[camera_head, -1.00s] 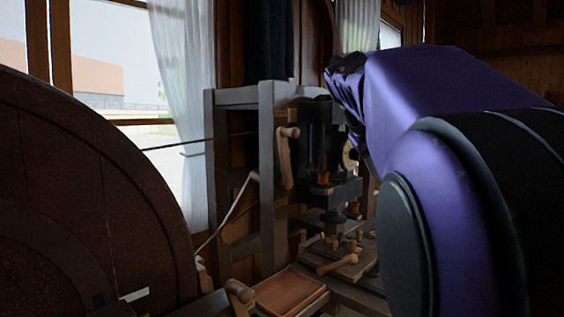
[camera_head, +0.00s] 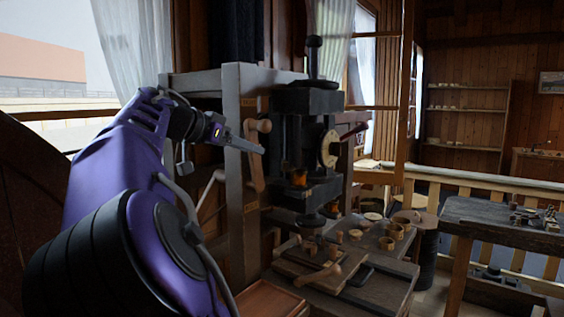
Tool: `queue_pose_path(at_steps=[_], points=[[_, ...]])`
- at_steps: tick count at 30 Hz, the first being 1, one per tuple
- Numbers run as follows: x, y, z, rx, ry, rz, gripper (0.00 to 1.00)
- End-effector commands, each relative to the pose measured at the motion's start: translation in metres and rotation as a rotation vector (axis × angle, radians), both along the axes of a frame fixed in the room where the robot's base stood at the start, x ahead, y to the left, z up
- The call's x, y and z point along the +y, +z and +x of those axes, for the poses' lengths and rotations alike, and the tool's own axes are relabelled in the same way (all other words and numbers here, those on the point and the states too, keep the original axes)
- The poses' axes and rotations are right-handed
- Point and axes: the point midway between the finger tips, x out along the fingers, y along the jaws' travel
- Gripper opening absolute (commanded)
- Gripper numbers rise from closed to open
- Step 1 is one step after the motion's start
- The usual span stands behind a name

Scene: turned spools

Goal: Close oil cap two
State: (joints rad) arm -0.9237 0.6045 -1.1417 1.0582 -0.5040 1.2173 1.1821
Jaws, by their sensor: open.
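A dark machine head (camera_head: 306,125) is fixed to a grey wooden frame (camera_head: 239,185). A small amber, cup-like part (camera_head: 298,177) sits low on its front, and a pale round disc (camera_head: 328,149) is on its right side. I cannot make out which part is oil cap two, or whether any cap is open. My gripper (camera_head: 258,149) is left of the machine head and apart from it. It points right, in front of the frame and close to a wooden crank handle (camera_head: 257,126). It is open, with nothing seen in it.
Below the machine, a wooden bench (camera_head: 345,290) bears several small turned pieces and a wooden-handled lever (camera_head: 318,276). An empty wooden tray (camera_head: 270,299) lies at the front. A dark table (camera_head: 500,228) and a railing stand at right.

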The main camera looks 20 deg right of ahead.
Motion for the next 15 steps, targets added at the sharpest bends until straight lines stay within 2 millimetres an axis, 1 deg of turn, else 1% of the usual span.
queue_pose_path(at_steps=[1,9,15], points=[[-0.011,-0.004,0.004,0.002,-0.006,0.0,0.51],[-0.061,-0.027,0.029,0.002,-0.005,0.0,0.51],[-0.092,-0.042,0.045,0.002,-0.002,0.0,0.51]])
